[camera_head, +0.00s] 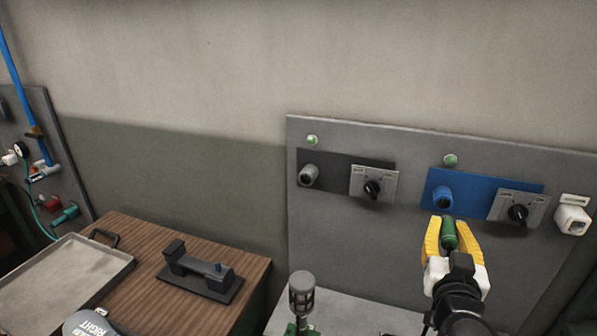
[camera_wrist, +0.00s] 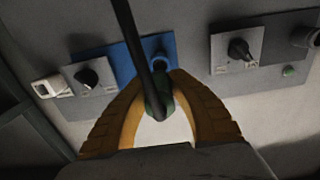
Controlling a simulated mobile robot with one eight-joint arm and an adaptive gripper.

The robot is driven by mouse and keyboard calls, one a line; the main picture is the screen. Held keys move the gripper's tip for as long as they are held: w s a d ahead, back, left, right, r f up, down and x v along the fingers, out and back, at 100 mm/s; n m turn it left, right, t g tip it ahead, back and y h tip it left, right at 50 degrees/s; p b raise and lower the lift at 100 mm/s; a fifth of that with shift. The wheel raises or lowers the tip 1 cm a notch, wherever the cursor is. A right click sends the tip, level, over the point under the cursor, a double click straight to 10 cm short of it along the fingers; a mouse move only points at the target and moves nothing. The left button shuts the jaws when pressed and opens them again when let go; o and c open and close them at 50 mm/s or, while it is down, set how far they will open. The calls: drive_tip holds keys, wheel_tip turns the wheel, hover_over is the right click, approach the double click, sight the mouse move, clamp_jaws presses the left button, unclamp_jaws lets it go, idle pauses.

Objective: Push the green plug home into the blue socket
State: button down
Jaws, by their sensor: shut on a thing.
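The green plug (camera_head: 449,236) is between the yellow fingers of my gripper (camera_head: 451,224), which is shut on it. Its far end points at the blue socket (camera_head: 443,198), a round port on a blue plate. In the head view the plug's tip shows just below the socket, with a small gap in the picture. In the wrist view the green plug (camera_wrist: 153,98) lies between the fingers (camera_wrist: 169,92), with a dark cable across it. The blue socket (camera_wrist: 161,59) shows just beyond it. I cannot tell whether plug and socket touch.
The grey panel (camera_head: 400,230) also carries a grey socket (camera_head: 309,175), black rotary switches (camera_head: 518,214) and a white box (camera_head: 572,218) at right. A grey-capped fixture (camera_head: 302,292) stands below. At left, a wooden table (camera_head: 150,262) bears a tray (camera_head: 60,278).

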sight(446, 217)
drive_tip(key=shift+b+x, duration=0.55)
drive_tip(key=shift+x, duration=1.3)
drive_tip(key=shift+b+x, duration=0.5)
drive_tip(key=shift+x, duration=0.9)
idle(0.3)
drive_tip(key=c, duration=1.2)
unclamp_jaws()
drive_tip(key=shift+w, duration=0.1)
